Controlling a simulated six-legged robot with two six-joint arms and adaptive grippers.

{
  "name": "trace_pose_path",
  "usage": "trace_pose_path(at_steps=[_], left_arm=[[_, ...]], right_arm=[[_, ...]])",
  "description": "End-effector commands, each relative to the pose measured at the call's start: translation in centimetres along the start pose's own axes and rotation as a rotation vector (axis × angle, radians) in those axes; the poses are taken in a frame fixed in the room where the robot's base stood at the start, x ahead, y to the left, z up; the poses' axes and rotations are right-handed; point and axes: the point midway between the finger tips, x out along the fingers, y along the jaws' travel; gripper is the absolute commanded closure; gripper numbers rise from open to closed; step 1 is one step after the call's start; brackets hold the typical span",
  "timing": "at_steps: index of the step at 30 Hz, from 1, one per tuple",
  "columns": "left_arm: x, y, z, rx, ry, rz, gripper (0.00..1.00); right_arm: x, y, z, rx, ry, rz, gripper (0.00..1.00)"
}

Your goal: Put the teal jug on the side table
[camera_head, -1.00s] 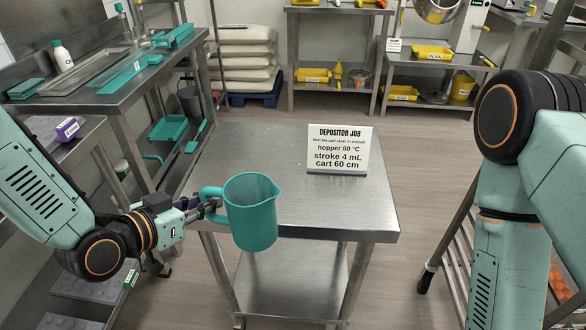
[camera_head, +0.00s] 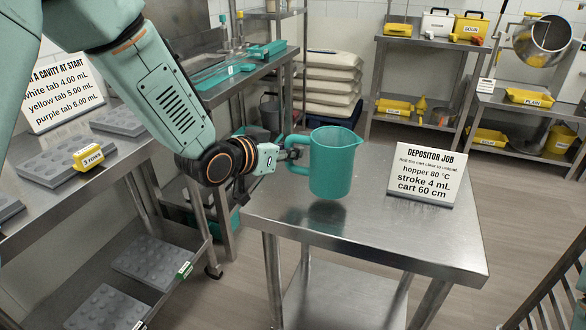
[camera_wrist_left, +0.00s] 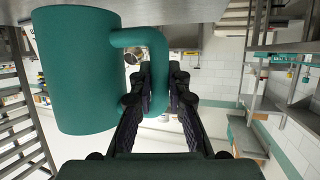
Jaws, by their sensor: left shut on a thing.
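The teal jug (camera_head: 333,165) is upright over the steel side table (camera_head: 420,235), near its far left part. A dark shadow or reflection lies just below its base, with what looks like a small gap. My left gripper (camera_head: 295,155) comes in from the left and is shut on the jug's handle. In the left wrist view the jug (camera_wrist_left: 78,70) shows at the left, its handle between the fingers of the left gripper (camera_wrist_left: 160,85). My right gripper is out of view.
A "Depositor job" sign (camera_head: 425,175) stands on the table, right of the jug. The table's front is clear. A left bench (camera_head: 95,185) holds grey moulds and a yellow "3 rows" tab (camera_head: 88,157). A rack (camera_head: 550,300) stands at lower right.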

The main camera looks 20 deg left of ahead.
Motion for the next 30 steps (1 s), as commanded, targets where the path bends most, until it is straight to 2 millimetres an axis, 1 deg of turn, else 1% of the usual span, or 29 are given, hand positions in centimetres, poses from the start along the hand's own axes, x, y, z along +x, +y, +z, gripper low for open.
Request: trace_pose_path(at_steps=[6, 8, 18, 19, 26, 27, 30], left_arm=[[1.1, -0.1, 2.8, -0.001, -0.003, 0.001, 1.0], [1.3, -0.1, 3.3, 0.0, -0.002, 0.001, 1.0], [1.4, -0.1, 3.5, 0.0, -0.001, 0.001, 1.0], [1.4, -0.1, 3.5, 0.0, -0.001, 0.001, 0.83], [1.3, -0.1, 3.5, 0.0, -0.001, 0.001, 0.63], [1.3, -0.1, 3.5, 0.0, -0.001, 0.001, 0.61], [1.3, -0.1, 3.5, 0.0, -0.001, 0.001, 0.61]], right_arm=[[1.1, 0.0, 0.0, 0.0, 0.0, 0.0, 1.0], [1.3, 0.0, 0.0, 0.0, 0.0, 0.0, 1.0], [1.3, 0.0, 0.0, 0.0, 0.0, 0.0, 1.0], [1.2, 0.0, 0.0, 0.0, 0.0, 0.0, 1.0], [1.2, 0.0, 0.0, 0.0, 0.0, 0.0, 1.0], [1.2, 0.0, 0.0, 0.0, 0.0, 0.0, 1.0], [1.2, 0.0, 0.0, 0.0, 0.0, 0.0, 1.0]])
